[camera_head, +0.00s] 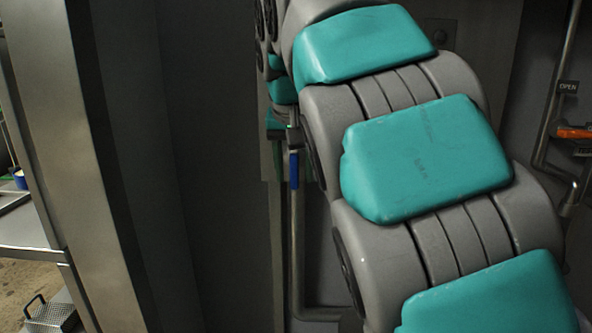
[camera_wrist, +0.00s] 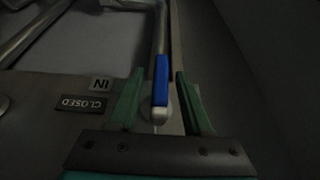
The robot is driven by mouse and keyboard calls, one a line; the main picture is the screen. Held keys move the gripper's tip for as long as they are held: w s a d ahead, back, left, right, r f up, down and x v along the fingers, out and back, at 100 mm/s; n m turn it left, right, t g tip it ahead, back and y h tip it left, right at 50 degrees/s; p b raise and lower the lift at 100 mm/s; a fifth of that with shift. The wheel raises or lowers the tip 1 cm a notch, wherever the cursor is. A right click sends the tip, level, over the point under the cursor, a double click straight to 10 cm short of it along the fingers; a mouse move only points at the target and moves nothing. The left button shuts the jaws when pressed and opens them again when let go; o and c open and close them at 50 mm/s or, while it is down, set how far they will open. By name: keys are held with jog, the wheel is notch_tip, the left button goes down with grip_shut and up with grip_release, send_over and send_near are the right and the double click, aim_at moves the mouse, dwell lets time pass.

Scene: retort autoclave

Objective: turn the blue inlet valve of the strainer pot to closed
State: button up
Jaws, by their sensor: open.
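The blue inlet valve handle (camera_wrist: 161,80) lies between the two green fingers of my gripper (camera_wrist: 159,74) in the wrist view. The fingers are apart, with a visible gap on each side of the handle. The handle points along the pipe, and its grey hub (camera_wrist: 160,114) sits near the base of the fingers. In the head view the blue handle (camera_head: 294,170) hangs down in line with a vertical pipe, beside a green finger of my gripper (camera_head: 276,128). My arm hides much of the gripper there. The strainer pot itself cannot be made out.
An IN label (camera_wrist: 102,84) and a CLOSED label (camera_wrist: 82,104) are on the panel left of the handle. In the head view, an orange handle (camera_head: 574,132) and an OPEN label (camera_head: 568,87) are at the right. A wire basket (camera_head: 50,314) stands at lower left.

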grip_shut()
